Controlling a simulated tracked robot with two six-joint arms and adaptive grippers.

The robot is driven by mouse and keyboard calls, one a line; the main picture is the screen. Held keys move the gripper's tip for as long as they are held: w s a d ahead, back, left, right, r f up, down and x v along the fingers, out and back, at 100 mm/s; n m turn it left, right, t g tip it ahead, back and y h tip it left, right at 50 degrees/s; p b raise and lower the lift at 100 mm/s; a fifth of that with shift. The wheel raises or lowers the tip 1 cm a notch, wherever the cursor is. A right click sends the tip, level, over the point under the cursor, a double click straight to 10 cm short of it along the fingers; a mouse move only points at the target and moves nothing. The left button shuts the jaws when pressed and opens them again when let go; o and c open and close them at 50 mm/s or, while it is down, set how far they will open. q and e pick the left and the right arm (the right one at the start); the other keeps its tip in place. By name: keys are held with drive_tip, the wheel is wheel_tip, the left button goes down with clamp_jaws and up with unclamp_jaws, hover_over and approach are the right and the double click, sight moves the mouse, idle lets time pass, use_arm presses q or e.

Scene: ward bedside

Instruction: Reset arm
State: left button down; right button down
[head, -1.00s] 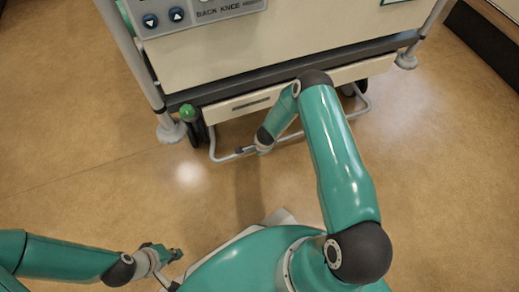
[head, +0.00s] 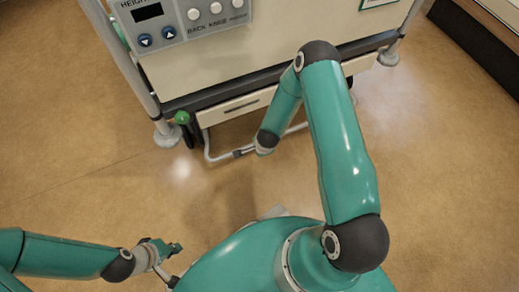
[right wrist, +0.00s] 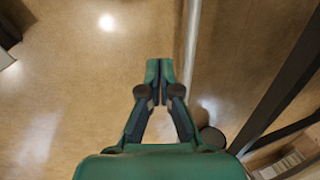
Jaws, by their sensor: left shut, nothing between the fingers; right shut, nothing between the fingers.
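My left gripper (head: 176,248) is at the lower left of the head view, over bare floor and close to my own base. It is shut and empty. My right arm reaches forward, with its elbow raised in front of the bed end. My right gripper (head: 241,153) is small in the head view, low near the bed's underframe rail; I cannot tell there whether it touches the rail. In the right wrist view my right gripper (right wrist: 159,70) has its fingertips together with nothing between them, in front of the floor and beside a pale rail (right wrist: 191,45).
The bed's end panel (head: 270,62) fills the top of the head view, with a button control panel (head: 205,14). A drawer front (head: 236,107) and a metal rail (head: 218,158) sit below. A green-topped cylinder (head: 183,118) stands by the left post. Floor at left is clear.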

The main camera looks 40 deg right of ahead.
drive_tip(key=shift+a, duration=0.1)
idle(0.4)
drive_tip(key=s+a+r+n+y, duration=0.25)
drive_tip(key=a+r+n, duration=0.25)
drive_tip(key=a, duration=0.4)
drive_tip(key=s+a+r+n+g+y, duration=0.3)
drive_tip(key=s+a+n, duration=0.4)
drive_tip(key=s+n, duration=0.6)
wheel_tip(320, 180, up, 34)
drive_tip(key=w+p, duration=0.1)
drive_tip(key=p, duration=3.2)
drive_tip(key=shift+a+r+h, duration=0.15)
drive_tip(key=shift+a+h, duration=0.05)
drive_tip(key=shift+h, duration=0.25)
